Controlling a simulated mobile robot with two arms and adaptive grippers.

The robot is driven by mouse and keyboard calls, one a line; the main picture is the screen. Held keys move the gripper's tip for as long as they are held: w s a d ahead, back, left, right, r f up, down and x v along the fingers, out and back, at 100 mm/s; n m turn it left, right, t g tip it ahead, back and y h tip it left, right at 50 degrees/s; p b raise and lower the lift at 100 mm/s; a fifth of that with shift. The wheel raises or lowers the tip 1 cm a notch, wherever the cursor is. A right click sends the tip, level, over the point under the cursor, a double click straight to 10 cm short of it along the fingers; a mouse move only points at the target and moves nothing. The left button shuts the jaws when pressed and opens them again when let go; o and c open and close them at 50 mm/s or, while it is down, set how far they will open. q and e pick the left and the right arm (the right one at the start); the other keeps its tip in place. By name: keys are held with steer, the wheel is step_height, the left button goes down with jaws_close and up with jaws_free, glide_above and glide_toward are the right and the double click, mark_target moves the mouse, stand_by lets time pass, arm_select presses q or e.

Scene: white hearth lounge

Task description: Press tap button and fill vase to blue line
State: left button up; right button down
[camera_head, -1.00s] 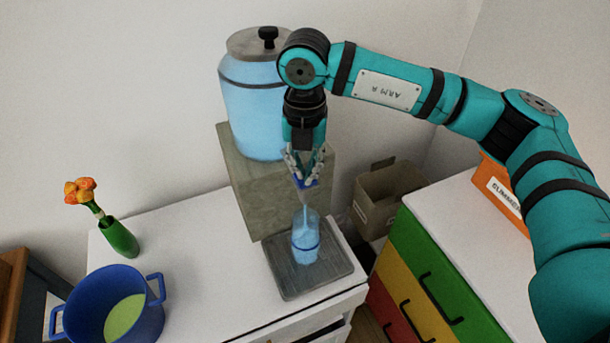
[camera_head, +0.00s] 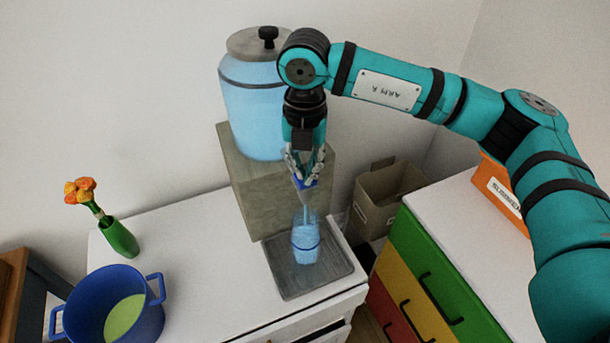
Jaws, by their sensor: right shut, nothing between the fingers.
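A glass vase (camera_head: 306,244) stands upright on the grey tray, under the tap. A thin stream of water runs down into it. It holds light blue water, and a darker blue line rings it; the water appears to be around that line, but I cannot tell exactly. The water dispenser (camera_head: 255,105) stands on a wooden block behind. My right gripper (camera_head: 305,180) is shut, pointing down onto the blue tap button (camera_head: 306,185), and partly hides the tap. My left gripper is out of view.
The grey tray (camera_head: 285,285) lies on the white cabinet top. At left are a green vase with orange flowers (camera_head: 119,238) and a blue pot (camera_head: 85,300). A cardboard box (camera_head: 385,195) and a coloured drawer unit (camera_head: 430,270) stand right.

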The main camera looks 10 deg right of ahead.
stand_by(0.5)
step_height(320, 180, up, 7)
steer(key=p, duration=0.3)
steer(key=shift+r, duration=0.1)
stand_by(0.6)
